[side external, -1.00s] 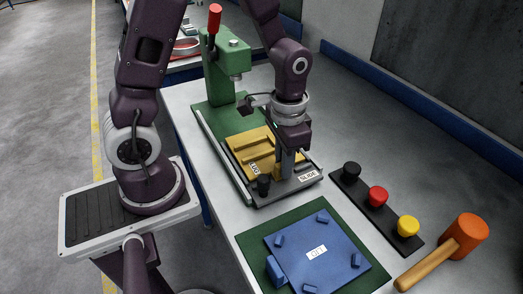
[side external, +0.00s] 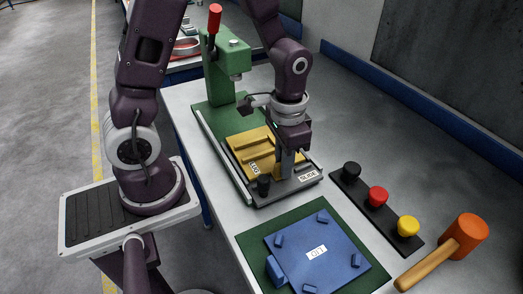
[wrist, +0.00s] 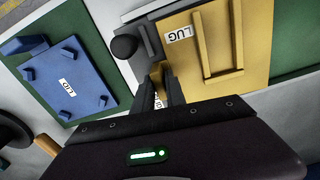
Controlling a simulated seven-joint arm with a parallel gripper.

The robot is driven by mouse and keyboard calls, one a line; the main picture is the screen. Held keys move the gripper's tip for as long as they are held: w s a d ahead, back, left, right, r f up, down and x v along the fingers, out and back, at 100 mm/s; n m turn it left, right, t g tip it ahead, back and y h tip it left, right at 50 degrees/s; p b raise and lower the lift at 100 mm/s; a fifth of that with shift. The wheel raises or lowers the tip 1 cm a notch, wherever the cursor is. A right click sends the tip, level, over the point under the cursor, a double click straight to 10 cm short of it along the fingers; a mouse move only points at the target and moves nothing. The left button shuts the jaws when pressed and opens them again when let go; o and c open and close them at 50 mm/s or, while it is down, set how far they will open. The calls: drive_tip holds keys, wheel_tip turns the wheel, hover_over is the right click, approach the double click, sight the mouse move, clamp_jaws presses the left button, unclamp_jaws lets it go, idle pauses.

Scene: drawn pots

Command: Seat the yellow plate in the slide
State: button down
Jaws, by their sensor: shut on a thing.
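The yellow plate (side external: 246,141), with raised ribs and a LUG label, lies over the grey slide (side external: 272,198) in front of the green press. The slide carries a SLIDE label and a black knob at its front. My gripper (side external: 284,170) points down at the plate's near right edge. In the wrist view my gripper (wrist: 164,88) is shut on a narrow yellow part of the plate (wrist: 258,50), beside the LUG label. The slide (wrist: 138,62) and its black knob show left of the plate there. Whether the plate lies flush in the slide cannot be told.
A green press (side external: 218,70) with a red-tipped lever stands behind. A blue plate (side external: 310,258) lies on a green mat at the front. A strip with black, red and yellow knobs (side external: 377,196) and an orange mallet (side external: 462,240) lie at right. Bare bench lies beyond them.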

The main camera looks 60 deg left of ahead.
drive_tip(key=shift+r, duration=0.1)
drive_tip(key=shift+r, duration=1.9)
drive_tip(key=shift+d+f+n, duration=0.45)
drive_tip(key=shift+f+n, duration=0.25)
drive_tip(key=shift+f, duration=0.15)
drive_tip(key=shift+f, duration=1.05)
drive_tip(key=shift+r, duration=2.15)
drive_tip(key=shift+w, duration=0.15)
